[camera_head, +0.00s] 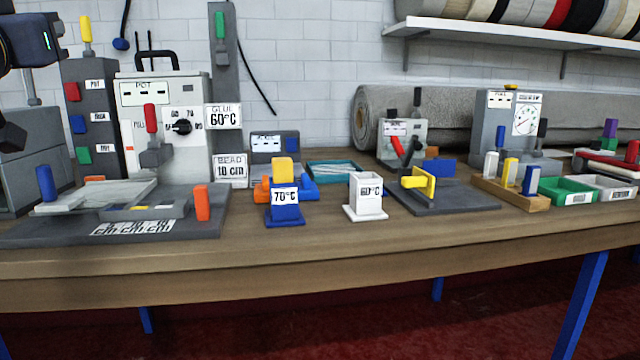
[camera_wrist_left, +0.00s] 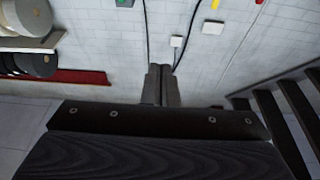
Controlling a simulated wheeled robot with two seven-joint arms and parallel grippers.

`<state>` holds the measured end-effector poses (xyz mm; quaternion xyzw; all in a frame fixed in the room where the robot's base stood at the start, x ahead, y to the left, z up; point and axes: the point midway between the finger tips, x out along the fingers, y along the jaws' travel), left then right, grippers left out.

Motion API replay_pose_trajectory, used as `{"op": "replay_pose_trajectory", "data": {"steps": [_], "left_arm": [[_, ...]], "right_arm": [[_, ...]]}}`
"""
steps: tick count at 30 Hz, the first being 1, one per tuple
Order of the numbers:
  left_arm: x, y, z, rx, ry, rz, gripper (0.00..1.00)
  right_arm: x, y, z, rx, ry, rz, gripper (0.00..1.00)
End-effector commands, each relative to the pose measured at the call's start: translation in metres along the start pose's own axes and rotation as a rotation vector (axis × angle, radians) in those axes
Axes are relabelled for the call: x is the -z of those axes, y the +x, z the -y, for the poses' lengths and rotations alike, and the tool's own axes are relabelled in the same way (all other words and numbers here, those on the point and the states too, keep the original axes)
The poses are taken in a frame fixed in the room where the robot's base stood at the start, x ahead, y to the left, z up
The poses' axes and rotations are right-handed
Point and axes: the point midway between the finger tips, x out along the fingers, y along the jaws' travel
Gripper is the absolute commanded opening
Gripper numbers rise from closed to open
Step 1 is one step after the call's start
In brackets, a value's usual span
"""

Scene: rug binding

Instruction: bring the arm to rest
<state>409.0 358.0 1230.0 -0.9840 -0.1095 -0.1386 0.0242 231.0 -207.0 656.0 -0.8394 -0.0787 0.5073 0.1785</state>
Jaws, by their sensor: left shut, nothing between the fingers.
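My left arm (camera_head: 30,42) shows as a dark link with a green light at the top left corner of the head view, raised above the left end of the workbench (camera_head: 330,262). In the left wrist view my left gripper (camera_wrist_left: 160,72) has its two grey fingers together, shut and empty, pointing towards the white brick wall (camera_wrist_left: 215,65). It touches nothing that I can see. My right gripper is in neither view.
A grey machine with a red-handled lever (camera_head: 151,120) stands at the bench's left. A blue 70°C block (camera_head: 286,212) and a white 60°C block (camera_head: 366,205) stand mid-bench. Green bin (camera_head: 566,191) sits at right. A shelf of rolls (camera_head: 520,35) hangs above.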

Motion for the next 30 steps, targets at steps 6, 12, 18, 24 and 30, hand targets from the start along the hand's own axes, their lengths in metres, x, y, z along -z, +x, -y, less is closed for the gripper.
{"op": "replay_pose_trajectory", "data": {"steps": [6, 12, 18, 24, 30], "left_arm": [[-0.032, -0.004, -0.006, -0.024, 0.005, 0.081, 0.0], [-0.075, -0.013, -0.014, -0.056, 0.004, 0.188, 0.0], [-0.143, -0.036, -0.026, -0.102, -0.003, 0.355, 0.0], [-0.246, -0.09, -0.042, -0.165, -0.034, 0.618, 0.0], [-0.362, -0.183, -0.067, -0.239, -0.112, 0.938, 0.0]], "right_arm": [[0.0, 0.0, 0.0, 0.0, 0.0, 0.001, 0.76], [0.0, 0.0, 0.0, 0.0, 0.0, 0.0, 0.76], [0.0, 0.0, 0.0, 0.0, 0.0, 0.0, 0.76], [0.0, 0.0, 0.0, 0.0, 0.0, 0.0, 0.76], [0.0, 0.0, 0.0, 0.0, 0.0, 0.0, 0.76]]}}
